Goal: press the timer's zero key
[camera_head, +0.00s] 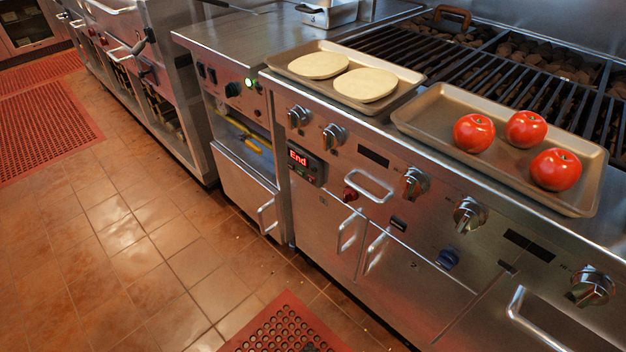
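The timer (306,163) is a small dark box on the front panel of the grill, below the tray of flat rounds. Its red display reads "End". Small keys sit around and below the display, but they are too small to tell which is the zero key. Neither of my grippers shows in the head view.
A tray with two pale flat rounds (345,76) and a tray with three tomatoes (526,128) rest on the grill's front ledge. Knobs (334,136) and a handle (369,186) stick out near the timer. Tiled floor (150,240) lies open at left, with red mats.

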